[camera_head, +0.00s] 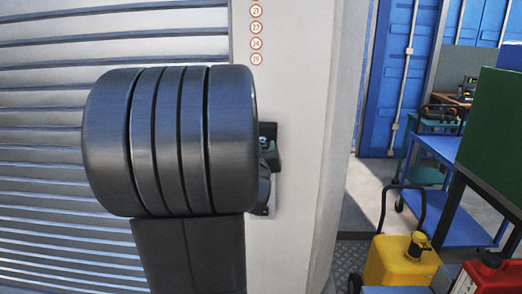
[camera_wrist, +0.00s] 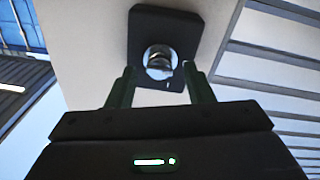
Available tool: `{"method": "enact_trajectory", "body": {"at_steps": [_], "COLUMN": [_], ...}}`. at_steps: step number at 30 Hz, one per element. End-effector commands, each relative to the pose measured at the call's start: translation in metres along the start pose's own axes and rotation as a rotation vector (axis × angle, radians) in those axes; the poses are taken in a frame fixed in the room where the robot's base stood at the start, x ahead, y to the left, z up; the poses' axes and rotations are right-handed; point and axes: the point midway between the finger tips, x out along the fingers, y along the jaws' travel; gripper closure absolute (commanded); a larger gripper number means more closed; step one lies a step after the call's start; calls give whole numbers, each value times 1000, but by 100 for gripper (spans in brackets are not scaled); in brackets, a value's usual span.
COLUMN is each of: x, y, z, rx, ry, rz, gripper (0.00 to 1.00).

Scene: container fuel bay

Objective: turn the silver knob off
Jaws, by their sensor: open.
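The silver knob (camera_wrist: 159,60) is a round metal knob on a black square plate (camera_wrist: 150,23), fixed to a pale wall. In the wrist view it sits at the top middle. My gripper (camera_wrist: 159,70) is open, with one finger to each side of the knob's lower part. I cannot tell whether the fingertips are level with the knob or short of it, and no contact shows. In the camera_head view my arm hides the knob, and only dark parts show at its right edge.
A pale wall post (camera_head: 285,235) with numbered red round labels (camera_head: 256,28) stands beside a grey slatted shutter (camera_head: 40,130). To the right are a yellow can (camera_head: 395,262), a red can (camera_head: 490,275), a blue cart (camera_head: 455,232) and a green panel (camera_head: 490,130). Some floor between is clear.

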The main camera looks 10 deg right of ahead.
Motion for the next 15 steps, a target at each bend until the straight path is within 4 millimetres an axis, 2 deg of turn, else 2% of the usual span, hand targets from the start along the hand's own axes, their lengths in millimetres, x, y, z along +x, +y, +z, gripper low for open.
{"method": "enact_trajectory", "body": {"at_steps": [4,8,15], "x": [-4,-16,-59], "y": [0,0,0], "z": [0,-1,-1], "rx": [0,0,2], "ry": [1,2,3], "rz": [0,0,-1], "gripper": [53,53,53]}}
